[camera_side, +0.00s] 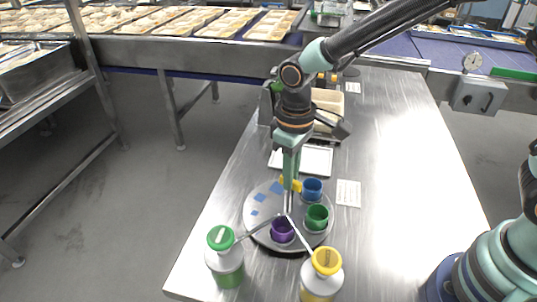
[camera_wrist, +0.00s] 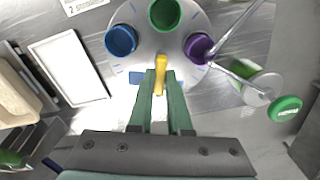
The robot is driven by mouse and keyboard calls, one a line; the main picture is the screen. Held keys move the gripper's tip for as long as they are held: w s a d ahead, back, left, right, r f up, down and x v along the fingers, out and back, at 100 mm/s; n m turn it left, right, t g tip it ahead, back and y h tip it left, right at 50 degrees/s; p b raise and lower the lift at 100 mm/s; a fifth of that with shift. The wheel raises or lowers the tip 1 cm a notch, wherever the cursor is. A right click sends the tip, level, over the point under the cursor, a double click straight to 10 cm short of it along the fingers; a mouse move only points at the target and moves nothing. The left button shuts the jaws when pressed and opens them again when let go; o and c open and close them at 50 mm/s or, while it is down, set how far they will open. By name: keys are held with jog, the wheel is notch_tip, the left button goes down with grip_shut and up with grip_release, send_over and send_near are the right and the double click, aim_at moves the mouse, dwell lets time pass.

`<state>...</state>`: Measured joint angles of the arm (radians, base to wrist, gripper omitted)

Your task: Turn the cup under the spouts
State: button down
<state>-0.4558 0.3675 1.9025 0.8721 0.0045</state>
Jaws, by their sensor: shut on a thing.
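A round grey turntable (camera_side: 262,229) carries a blue cup (camera_side: 312,189), a green cup (camera_side: 316,217) and a purple cup (camera_side: 282,231). All three stand upright; the wrist view shows the blue (camera_wrist: 121,40), green (camera_wrist: 164,14) and purple (camera_wrist: 199,47) cups along the far rim. My gripper (camera_side: 291,178) points down over the turntable, shut on a yellow handle (camera_wrist: 160,75). Two thin spouts (camera_wrist: 233,33) run from the bottles and end close to the purple cup. I cannot tell whether their tips are exactly over its opening.
A green-capped bottle (camera_side: 225,261) and a yellow-capped bottle (camera_side: 322,278) stand at the table's near edge. A white tray (camera_side: 317,159) lies behind the turntable, and a printed card (camera_side: 348,194) lies to the right. The steel table (camera_side: 410,190) is clear farther right.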

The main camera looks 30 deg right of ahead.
jog(key=c, duration=0.9)
grip_release()
jog(key=shift+o, duration=0.2)
jog(key=shift+r, duration=0.1)
notch_tip(320, 180, up, 12)
jog(key=s+d+r+m+t, duration=0.1)
jog(key=s+d+m+t, duration=0.1)
jog(key=d, duration=0.7)
jog(key=s+d+r+m+t, duration=0.1)
jog(key=s+d+m+t, duration=0.2)
jog(key=s+d, duration=0.2)
jog(key=d, duration=0.3)
jog(key=shift+s+d+t, duration=0.25)
jog(key=shift+d+t, duration=0.05)
jog(key=shift+d, duration=0.05)
